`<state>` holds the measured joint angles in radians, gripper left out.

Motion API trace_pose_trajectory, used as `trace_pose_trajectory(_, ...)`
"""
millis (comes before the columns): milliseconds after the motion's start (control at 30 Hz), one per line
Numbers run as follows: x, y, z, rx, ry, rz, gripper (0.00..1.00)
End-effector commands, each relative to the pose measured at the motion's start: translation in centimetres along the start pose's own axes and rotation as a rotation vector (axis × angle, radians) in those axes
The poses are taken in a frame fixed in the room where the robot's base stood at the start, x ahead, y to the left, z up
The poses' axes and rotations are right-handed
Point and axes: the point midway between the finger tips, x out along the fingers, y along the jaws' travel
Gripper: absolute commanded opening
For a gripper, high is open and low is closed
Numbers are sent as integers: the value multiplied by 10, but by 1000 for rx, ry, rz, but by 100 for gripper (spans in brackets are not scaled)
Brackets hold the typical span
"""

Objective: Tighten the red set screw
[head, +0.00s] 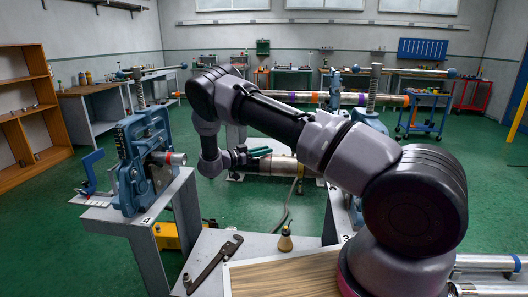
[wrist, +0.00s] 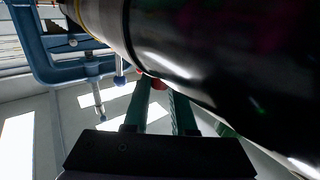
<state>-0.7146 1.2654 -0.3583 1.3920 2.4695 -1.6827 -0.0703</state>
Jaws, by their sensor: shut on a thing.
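The red set screw (wrist: 158,84) shows as a small red bit under a large dark, glossy pipe (wrist: 190,45) in the wrist view. My gripper (wrist: 157,90) has two green fingers that come up from a black body, one on each side of the red screw. The fingers are shut on it, close below the pipe's underside. Most of the screw is hidden by the fingers and the pipe. In the head view my gripper (head: 258,151) is small, beside a silver pipe section (head: 270,166); the red screw cannot be made out there.
A blue frame (wrist: 30,45) with screws stands left of the fingers in the wrist view. In the head view a blue pipe vise (head: 130,165) stands on a grey stand at left.

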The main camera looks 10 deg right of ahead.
Motion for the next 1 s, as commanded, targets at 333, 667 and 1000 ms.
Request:
trace_pose_trajectory(333, 1, -1, -3, 2, 6, 21, 0)
trace_pose_trajectory(667, 1, -1, -3, 2, 5, 20, 55)
trace_pose_trajectory(1000, -5, -1, -1, 1, 3, 19, 55)
